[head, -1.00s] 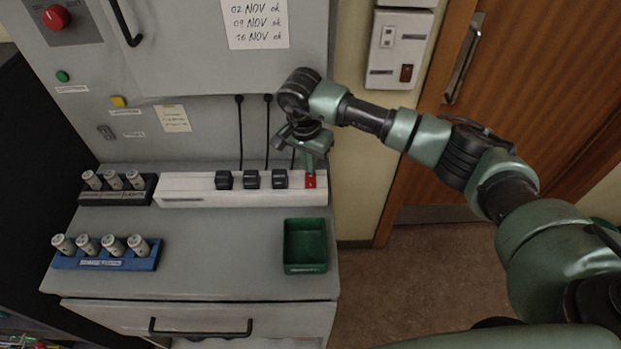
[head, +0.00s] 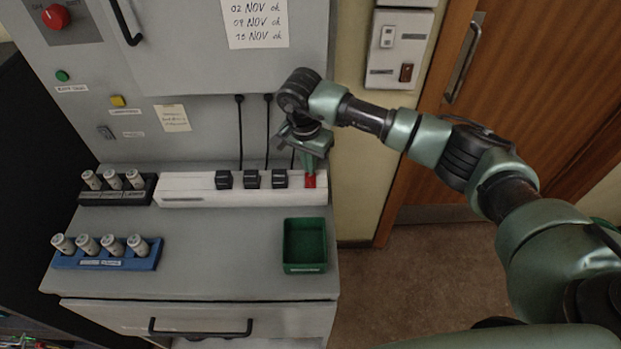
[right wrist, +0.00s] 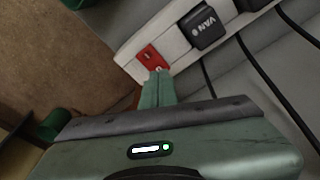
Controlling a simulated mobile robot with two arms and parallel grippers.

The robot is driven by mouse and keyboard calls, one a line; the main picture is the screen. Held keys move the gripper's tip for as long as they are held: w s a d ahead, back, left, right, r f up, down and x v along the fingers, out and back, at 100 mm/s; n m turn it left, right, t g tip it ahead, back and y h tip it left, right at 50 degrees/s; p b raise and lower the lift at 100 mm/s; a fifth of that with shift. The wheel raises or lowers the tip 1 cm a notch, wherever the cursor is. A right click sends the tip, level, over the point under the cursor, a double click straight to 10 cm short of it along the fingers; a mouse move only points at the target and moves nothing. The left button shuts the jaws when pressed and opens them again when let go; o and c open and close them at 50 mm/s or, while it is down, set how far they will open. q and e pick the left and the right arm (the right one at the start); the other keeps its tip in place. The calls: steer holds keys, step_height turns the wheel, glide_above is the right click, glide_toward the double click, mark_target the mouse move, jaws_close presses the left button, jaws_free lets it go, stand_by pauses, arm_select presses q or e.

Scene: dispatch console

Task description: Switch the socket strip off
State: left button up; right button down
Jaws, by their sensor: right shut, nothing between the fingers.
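The white socket strip (head: 190,187) lies along the back of the grey console top, with several black plugs in it. Its red rocker switch (head: 310,181) is at the right end. The switch also shows in the right wrist view (right wrist: 152,58), with a small pale mark near the fingertips. My right gripper (head: 309,171) is shut and empty, pointing down at the switch from above. In the right wrist view its fingertips (right wrist: 158,76) are at the switch's near edge and hide part of it; whether they touch it I cannot tell. My left gripper is not in view.
A green tray (head: 305,268) sits in front of the strip's right end. A blue rack (head: 105,262) and a black rack (head: 118,197) hold white cylinders at the left. Black cables (head: 240,135) hang behind the strip. The middle of the console top is clear.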

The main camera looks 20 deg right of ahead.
mark_target(310, 176)
steer(key=shift+f+b, duration=0.75)
steer(key=shift+f, duration=0.05)
steer(key=shift+r, duration=0.15)
steer(key=shift+r+p, duration=1.45)
steer(key=shift+r, duration=2)
